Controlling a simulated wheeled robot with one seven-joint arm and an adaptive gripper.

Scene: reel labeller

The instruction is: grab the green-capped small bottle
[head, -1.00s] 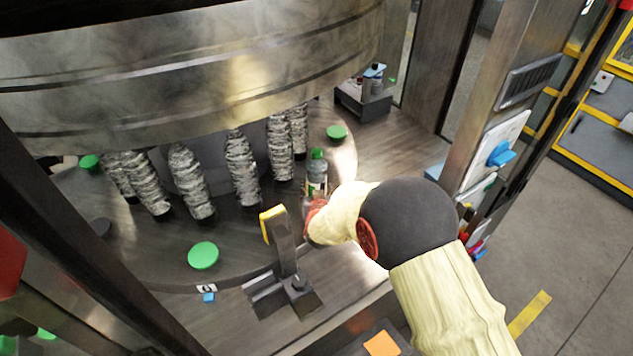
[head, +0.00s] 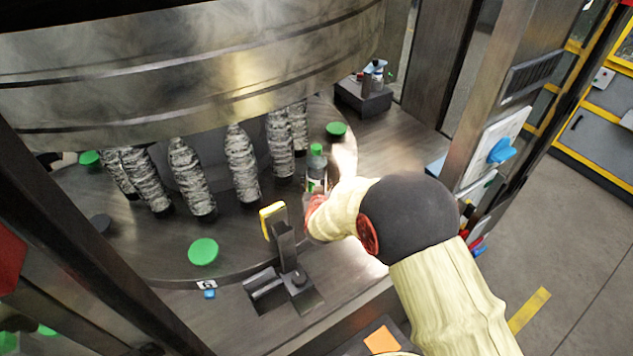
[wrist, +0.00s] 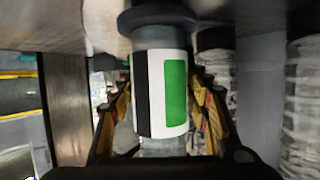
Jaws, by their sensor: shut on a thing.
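The green-capped small bottle (head: 316,160) stands upright at the right front of the round turntable (head: 130,245), with a green and white label. In the wrist view the bottle (wrist: 160,85) fills the middle, its white, green and black label facing the camera. My gripper (wrist: 160,120) is shut on the bottle, one finger on each side. In the head view my gripper (head: 314,203) reaches in from the right at the bottle's lower part, and my wrist hides most of the fingers.
A post with a yellow pad (head: 273,215) stands left of my gripper. Several mottled grey columns (head: 242,165) stand behind, under a big metal drum (head: 190,70). Green discs (head: 203,251) lie on the turntable. A dark block (head: 362,97) with small items sits at the back right.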

